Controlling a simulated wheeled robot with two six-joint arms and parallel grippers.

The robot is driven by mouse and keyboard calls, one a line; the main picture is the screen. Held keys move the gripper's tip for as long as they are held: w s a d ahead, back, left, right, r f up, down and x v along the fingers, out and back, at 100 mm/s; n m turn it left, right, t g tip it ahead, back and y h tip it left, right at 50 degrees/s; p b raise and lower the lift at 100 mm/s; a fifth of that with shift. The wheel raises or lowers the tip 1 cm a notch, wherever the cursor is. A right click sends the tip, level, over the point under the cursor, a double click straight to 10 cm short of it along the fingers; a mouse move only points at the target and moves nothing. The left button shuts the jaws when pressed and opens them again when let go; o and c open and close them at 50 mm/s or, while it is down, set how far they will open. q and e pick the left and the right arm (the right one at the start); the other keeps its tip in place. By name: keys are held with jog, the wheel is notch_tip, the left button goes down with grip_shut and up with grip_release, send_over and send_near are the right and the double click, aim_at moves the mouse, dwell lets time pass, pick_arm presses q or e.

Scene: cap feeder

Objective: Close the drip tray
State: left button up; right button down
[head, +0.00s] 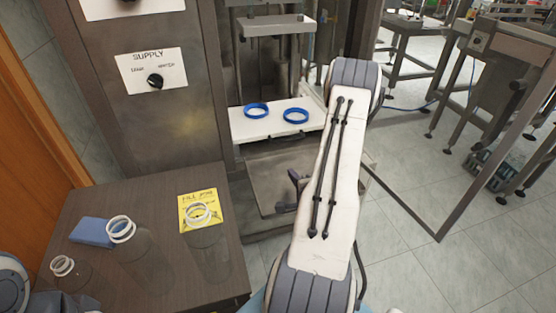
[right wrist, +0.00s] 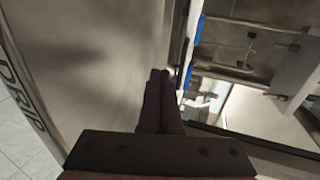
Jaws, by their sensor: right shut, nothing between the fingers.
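The drip tray (head: 262,187) is a grey metal tray low in the machine, below the white shelf, and it stands out toward me. My right arm covers its right part in the head view. In the right wrist view, the tray's broad grey surface (right wrist: 85,60) fills the left, with a "DRIP" label along its edge. My right gripper (head: 293,178) is dark, shut and empty, close to the tray. Its fingertips (right wrist: 160,78) show beside the tray's surface in the wrist view; I cannot tell whether they touch it. My left gripper is out of view.
A white shelf (head: 262,126) with two blue rings sits above the tray. A dark table (head: 150,265) at left holds clear jars, a blue block (head: 91,231) and a yellow note (head: 186,222). A metal frame (head: 437,236) stands at right, with open tiled floor around it.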

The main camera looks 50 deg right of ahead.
aim_at(277, 152)
jog(key=shift+f+b+x, duration=0.1)
jog(key=shift+b+x, duration=0.95)
jog(key=shift+b, duration=0.85)
jog(key=shift+f+b+x, duration=0.15)
jog(key=shift+b+x, duration=0.95)
jog(key=shift+b, duration=0.8)
jog(key=x, duration=0.2)
jog(key=r+x, duration=0.1)
jog(key=x, duration=0.4)
jog(key=shift+w+d+r, duration=0.1)
jog(key=shift+w+d, duration=0.2)
jog(key=shift+w, duration=0.25)
jog(key=shift+w+d, duration=0.2)
jog(key=shift+w, duration=0.15)
jog(key=shift+w+d, duration=0.35)
jog(key=shift+w, duration=0.3)
jog(key=shift+w+d, duration=0.4)
jog(key=shift+w, duration=0.3)
jog(key=shift+w+d, duration=0.35)
jog(key=shift+w, duration=0.3)
jog(key=shift+s, duration=0.1)
